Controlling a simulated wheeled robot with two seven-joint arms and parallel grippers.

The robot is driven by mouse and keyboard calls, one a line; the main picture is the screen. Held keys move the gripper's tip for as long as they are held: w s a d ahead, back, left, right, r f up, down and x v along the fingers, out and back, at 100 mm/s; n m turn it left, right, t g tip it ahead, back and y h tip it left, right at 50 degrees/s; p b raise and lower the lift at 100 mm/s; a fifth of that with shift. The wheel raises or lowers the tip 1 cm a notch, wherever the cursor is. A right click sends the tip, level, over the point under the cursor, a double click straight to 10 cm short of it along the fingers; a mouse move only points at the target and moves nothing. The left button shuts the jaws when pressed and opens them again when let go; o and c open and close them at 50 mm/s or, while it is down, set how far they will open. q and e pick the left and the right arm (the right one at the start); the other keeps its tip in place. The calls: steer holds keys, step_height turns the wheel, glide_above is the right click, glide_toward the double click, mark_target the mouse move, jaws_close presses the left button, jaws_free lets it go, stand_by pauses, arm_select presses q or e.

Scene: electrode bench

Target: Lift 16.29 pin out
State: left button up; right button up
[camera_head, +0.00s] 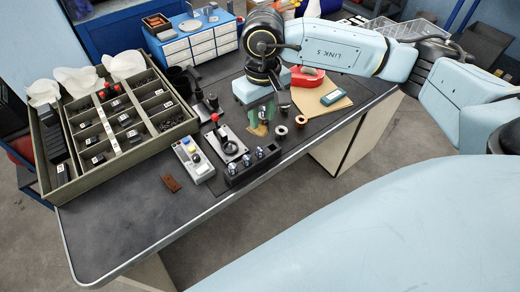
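A black block (236,177) stands near the bench's front edge with several small silver-topped pins (247,161) upright in it. Any size markings are too small to read, so I cannot tell which one is the 16.29 pin. My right gripper (260,121) points down over the bench, just behind the block and to the right of its middle. Its fingertips are small and partly merge with a tan patch below, so I cannot tell whether they are open or hold anything. My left gripper is not in view.
A black fixture with a red-knobbed lever (215,118) and a grey button box (193,160) stand left of the block. Small rings (301,121) lie right of the gripper. A large compartment tray (104,165) fills the left. The front-left bench is mostly clear.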

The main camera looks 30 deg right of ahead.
glide_above(260, 149)
steer(key=f, duration=0.7)
steer(key=shift+s+d+f, duration=0.1)
steer(key=shift+s, duration=0.2)
steer(key=shift+w+f+b, duration=0.2)
steer(key=shift+f+b, duration=0.1)
steer(key=shift+f, duration=2.55)
jaws_close()
step_height(260, 149, up, 10)
steer(key=shift+p, duration=0.3)
